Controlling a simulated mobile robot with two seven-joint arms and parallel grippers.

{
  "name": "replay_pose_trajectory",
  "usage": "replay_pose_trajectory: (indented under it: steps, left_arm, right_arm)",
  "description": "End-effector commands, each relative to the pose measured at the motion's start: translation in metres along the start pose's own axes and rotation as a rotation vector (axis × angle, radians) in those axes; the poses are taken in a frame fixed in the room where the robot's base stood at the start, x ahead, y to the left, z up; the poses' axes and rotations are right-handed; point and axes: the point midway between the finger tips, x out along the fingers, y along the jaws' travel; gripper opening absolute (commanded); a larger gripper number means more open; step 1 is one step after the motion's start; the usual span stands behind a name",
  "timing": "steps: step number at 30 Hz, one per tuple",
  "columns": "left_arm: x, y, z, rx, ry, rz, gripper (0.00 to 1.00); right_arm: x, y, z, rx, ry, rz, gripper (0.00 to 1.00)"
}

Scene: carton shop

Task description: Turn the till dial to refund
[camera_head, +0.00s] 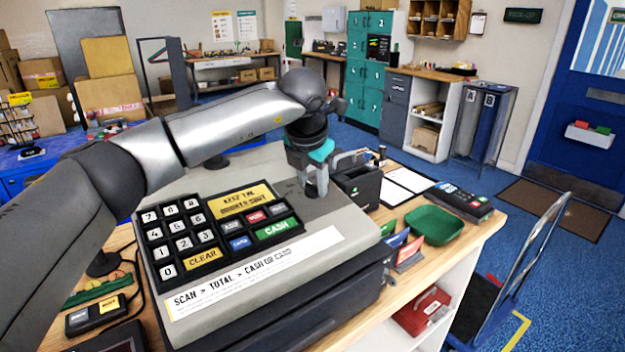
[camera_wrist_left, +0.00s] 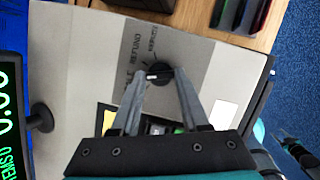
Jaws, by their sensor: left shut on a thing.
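The till (camera_head: 350,262) stands on the counter with its sloped key panel facing me. In the left wrist view, the black dial (camera_wrist_left: 160,68) sits on the till's grey label strip (camera_wrist_left: 185,42). Its white mark points left, toward a partly hidden label below the word REFUND (camera_wrist_left: 135,47). My left gripper (camera_head: 318,192) reaches down to the till's upper right. It also shows in the left wrist view (camera_wrist_left: 158,80), its two fingers shut on the dial. In the head view, the gripper hides the dial.
A black box with a handle (camera_head: 358,180) stands close behind my left gripper. A green tray (camera_head: 434,225), a card reader (camera_head: 460,200) and upright cards (camera_head: 408,252) are to the right. The till's key block (camera_head: 215,232) lies left of the gripper.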

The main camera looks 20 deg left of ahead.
Motion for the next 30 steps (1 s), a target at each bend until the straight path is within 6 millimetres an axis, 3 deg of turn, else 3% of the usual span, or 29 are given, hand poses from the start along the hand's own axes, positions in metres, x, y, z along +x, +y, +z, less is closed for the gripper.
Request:
replay_pose_trajectory:
  steps: [30]
  left_arm:
    - [-0.001,0.005,0.003,0.595,-0.002,-0.195,0.0]
  right_arm:
    - [-0.043,0.001,-0.005,-0.001,0.001,0.0,0.5]
